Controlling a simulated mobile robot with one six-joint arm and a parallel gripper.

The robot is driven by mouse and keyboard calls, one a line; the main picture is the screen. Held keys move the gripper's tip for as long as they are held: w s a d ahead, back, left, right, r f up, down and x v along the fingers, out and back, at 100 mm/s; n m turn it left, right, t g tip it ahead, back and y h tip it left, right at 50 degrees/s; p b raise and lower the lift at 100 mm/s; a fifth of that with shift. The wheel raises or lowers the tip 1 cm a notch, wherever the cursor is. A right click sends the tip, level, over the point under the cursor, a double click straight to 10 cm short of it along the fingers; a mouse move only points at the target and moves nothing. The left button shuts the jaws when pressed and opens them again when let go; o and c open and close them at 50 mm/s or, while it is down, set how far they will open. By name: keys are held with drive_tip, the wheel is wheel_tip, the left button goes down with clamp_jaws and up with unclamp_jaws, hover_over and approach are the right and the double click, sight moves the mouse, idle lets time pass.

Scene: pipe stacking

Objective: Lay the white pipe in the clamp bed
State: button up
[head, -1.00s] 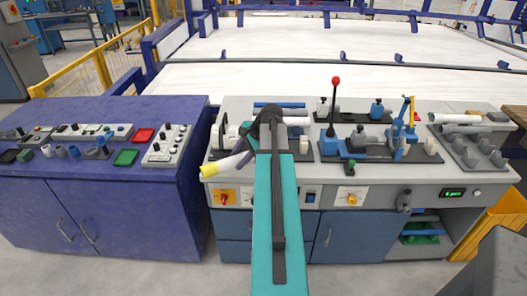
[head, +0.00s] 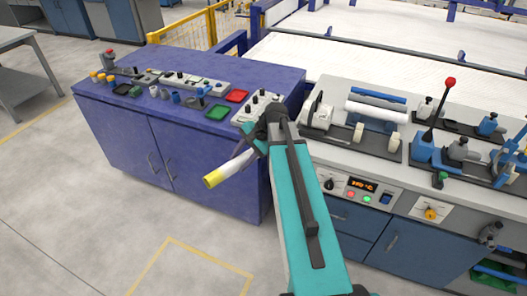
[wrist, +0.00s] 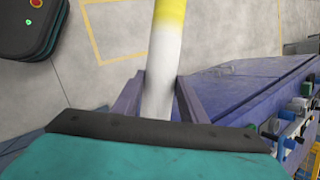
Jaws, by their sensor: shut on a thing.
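My gripper (head: 256,148) is shut on the white pipe (head: 236,165), which has a yellow end. In the head view the pipe sticks out to the lower left, tilted, over the floor in front of the purple cabinet. In the wrist view the pipe (wrist: 163,62) runs up between the two fingers (wrist: 158,95), its yellow part at the top edge. A dark fixture base (head: 338,137) with white holders stands on the grey bench at right, apart from the gripper. A white cylinder (head: 377,111) and a blue bar (head: 378,95) lie there. I cannot tell for sure which fixture is the clamp bed.
The purple cabinet (head: 190,150) carries red and green trays and several small parts. The grey bench (head: 440,180) holds a blue fixture (head: 425,150) with a red-knobbed lever (head: 437,105). Floor at lower left is clear, with yellow markings.

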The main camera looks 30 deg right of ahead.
sight(205, 181)
drive_tip(key=a+n, duration=0.1)
drive_tip(key=a, duration=0.4)
drive_tip(key=a+f+n+g, duration=0.1)
drive_tip(key=a, duration=0.4)
drive_tip(key=a+f+n, duration=0.1)
drive_tip(key=a, duration=0.4)
drive_tip(key=shift+s+f+n+g+y, duration=0.15)
drive_tip(key=shift+s+n+g+y, duration=0.15)
drive_tip(key=shift+s+g, duration=0.1)
